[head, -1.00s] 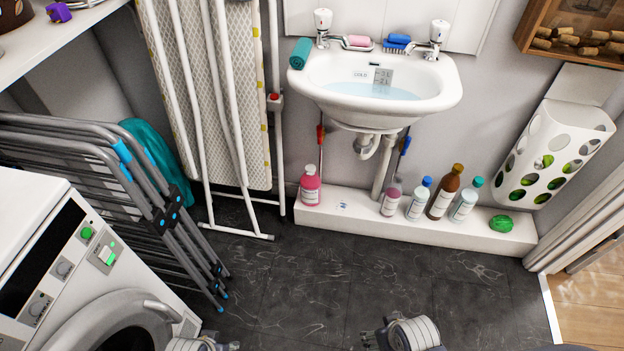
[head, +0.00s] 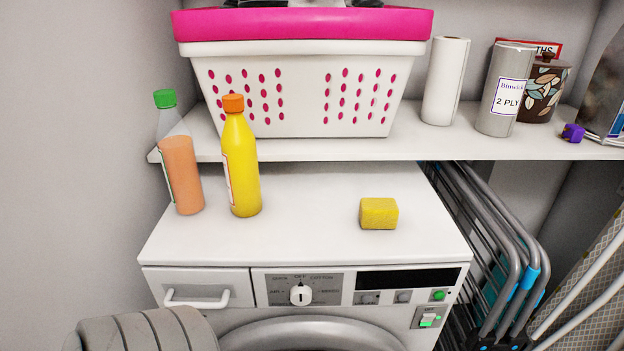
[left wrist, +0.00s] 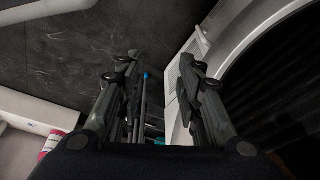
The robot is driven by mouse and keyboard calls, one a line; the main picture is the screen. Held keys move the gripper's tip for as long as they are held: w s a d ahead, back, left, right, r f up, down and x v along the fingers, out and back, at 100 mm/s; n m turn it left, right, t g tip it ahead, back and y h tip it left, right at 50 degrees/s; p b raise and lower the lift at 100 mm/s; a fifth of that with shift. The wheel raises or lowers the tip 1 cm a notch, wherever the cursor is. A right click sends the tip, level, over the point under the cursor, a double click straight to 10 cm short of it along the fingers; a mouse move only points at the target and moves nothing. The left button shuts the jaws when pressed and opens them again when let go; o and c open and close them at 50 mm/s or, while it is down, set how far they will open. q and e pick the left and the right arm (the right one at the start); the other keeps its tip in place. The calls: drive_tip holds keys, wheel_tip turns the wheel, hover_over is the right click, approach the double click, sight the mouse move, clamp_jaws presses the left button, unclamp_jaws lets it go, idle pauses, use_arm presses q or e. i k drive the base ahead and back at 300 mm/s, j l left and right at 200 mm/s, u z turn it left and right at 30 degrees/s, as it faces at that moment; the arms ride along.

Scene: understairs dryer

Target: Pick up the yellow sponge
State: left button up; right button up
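The yellow sponge (head: 378,214) is a small block lying on the white top of the dryer (head: 300,243), right of the middle in the head view. Nothing touches it. My left gripper (left wrist: 158,85) shows in the left wrist view with its two fingers spread apart and nothing between them. It points down toward the dark floor, beside the front of the machine. The sponge does not show in the left wrist view. My right gripper is not in any view now.
A yellow bottle (head: 241,163) and an orange-filled bottle (head: 182,175) stand left of the sponge. A shelf (head: 410,147) above holds a pink-rimmed basket (head: 305,85), paper rolls (head: 446,82) and a patterned pot (head: 545,88). A folded grey rack (head: 503,255) stands at right.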

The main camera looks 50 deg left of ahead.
sight(374, 213)
drive_tip(key=l+u, duration=0.1)
drive_tip(key=u, duration=1.15)
drive_tip(key=l+u, duration=0.3)
drive_tip(key=i+l+u, duration=0.1)
drive_tip(key=l+u, duration=0.2)
